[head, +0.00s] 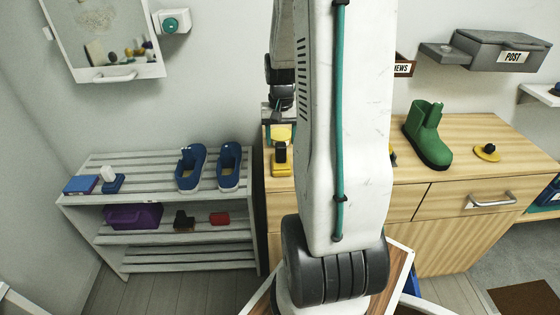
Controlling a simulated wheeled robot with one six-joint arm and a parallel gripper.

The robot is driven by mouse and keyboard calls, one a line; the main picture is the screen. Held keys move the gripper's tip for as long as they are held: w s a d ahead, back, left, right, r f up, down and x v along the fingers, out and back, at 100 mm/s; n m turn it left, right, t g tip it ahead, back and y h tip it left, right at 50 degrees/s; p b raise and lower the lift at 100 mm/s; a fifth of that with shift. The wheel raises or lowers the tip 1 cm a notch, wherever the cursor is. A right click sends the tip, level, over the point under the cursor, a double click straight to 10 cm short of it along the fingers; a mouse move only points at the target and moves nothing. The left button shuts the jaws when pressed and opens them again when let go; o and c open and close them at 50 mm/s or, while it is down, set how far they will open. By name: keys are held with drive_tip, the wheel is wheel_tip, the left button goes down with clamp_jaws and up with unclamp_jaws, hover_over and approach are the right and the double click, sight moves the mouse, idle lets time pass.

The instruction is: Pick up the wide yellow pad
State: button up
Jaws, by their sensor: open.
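A yellow pad-like thing (281,162) with a dark part on it is at the left end of the wooden cabinet top, just left of my arm. More yellow shows right behind it, and I cannot tell whether it is the same piece. A flat, round yellow thing with a black knob (487,152) lies at the right of the cabinet top. Which of these is the wide yellow pad is not certain. My gripper (280,112) is open above and behind the left yellow thing, small and partly hidden; no held object shows.
My arm hides the middle of the wooden cabinet (450,190); a dark and yellow bit peeks out at its right edge. A green boot (428,136) stands on the cabinet. The slatted rack (160,180) at left holds blue shoes (191,167). A grey post box (500,52) hangs above.

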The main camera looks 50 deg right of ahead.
sight(281, 144)
drive_tip(key=f, duration=0.5)
drive_tip(key=shift+a+f, duration=0.1)
drive_tip(key=shift+a, duration=0.1)
drive_tip(key=c, duration=1.1)
drive_tip(key=shift+r, duration=0.75)
wheel_tip(281, 144, up, 2)
drive_tip(key=shift+r, duration=0.2)
drive_tip(key=s+a, duration=0.1)
drive_tip(key=s, duration=0.4)
drive_tip(key=s+a, duration=0.1)
drive_tip(key=s, duration=0.4)
drive_tip(key=s+r, duration=0.1)
drive_tip(key=s, duration=0.5)
drive_tip(key=shift+a+r, duration=0.1)
drive_tip(key=shift+a, duration=0.3)
